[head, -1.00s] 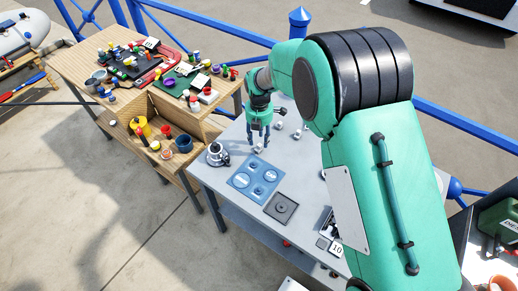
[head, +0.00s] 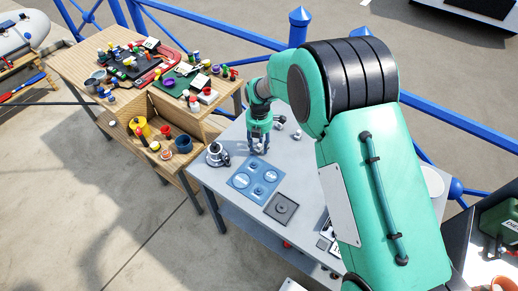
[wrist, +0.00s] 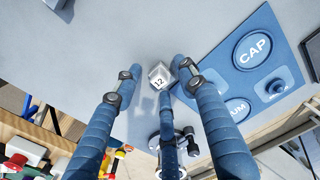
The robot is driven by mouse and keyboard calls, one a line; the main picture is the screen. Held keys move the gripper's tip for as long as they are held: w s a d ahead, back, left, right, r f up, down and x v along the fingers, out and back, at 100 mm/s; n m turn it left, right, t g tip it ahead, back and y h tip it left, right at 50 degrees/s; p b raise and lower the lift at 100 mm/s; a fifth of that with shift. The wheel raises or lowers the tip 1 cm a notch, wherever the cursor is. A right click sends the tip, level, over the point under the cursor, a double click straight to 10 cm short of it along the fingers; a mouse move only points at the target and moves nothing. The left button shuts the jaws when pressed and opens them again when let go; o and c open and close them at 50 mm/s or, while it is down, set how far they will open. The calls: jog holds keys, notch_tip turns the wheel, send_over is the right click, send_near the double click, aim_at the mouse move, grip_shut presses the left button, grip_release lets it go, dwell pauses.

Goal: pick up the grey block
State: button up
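A small grey block (wrist: 160,76) marked 12 sits on the grey table in the wrist view. My three-fingered blue gripper (wrist: 158,68) is open around it. One finger is to the left of the block, one to the right, and the third lies close below it in the picture. I cannot tell whether any finger touches the block. In the head view my gripper (head: 258,148) points down at the table, and its fingers largely hide the block.
A blue panel marked CAP (wrist: 220,62) lies right of the block. A silver instrument (head: 217,155) stands left of my gripper in the head view. Another small block (head: 297,135) lies to the right. A dark square plate (head: 281,208) lies nearer the front.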

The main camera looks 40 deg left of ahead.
aim_at(260, 147)
jog(key=c, duration=0.8)
jog(key=shift+r, duration=0.15)
jog(key=shift+r, duration=0.55)
jog(key=shift+s+d+r+p, duration=0.15)
jog(key=shift+r+p, duration=0.05)
jog(key=shift+r, duration=0.4)
jog(key=shift+s+d+r+p, duration=0.15)
jog(key=shift+r+p, duration=0.05)
jog(key=shift+r, duration=0.35)
jog(key=s+d, duration=0.3)
jog(key=s+d+r, duration=0.1)
jog(key=s+d, duration=0.2)
jog(key=d, duration=0.1)
jog(key=s+d+p, duration=0.1)
jog(key=s+d, duration=0.3)
jog(key=shift+d+r, duration=0.15)
